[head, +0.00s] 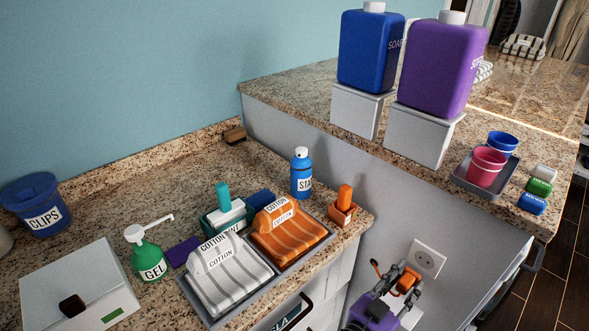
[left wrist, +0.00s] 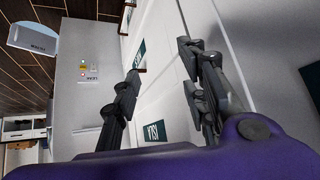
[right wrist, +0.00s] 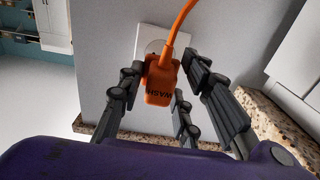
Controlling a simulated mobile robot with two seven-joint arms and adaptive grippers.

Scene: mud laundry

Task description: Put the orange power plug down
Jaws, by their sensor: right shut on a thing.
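The orange power plug (head: 405,284), marked WASH, is between the fingers of my right gripper (head: 398,280). In the right wrist view the plug (right wrist: 160,84) sits between the dark fingers of the right gripper (right wrist: 160,90), its orange cord running up. My right gripper is shut on it. A white wall socket (head: 427,259) is just behind and to the right of the plug in the head view; its plate (right wrist: 147,43) is partly hidden by plug and cord in the right wrist view. My left gripper (left wrist: 160,80) is open and empty, seen only in the left wrist view.
The granite counter (head: 110,208) holds a grey tray (head: 283,270) of folded towels, a green gel bottle (head: 147,258) and a white box (head: 80,290). A higher granite ledge (head: 290,85) carries large soap containers and a cup tray (head: 478,188).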

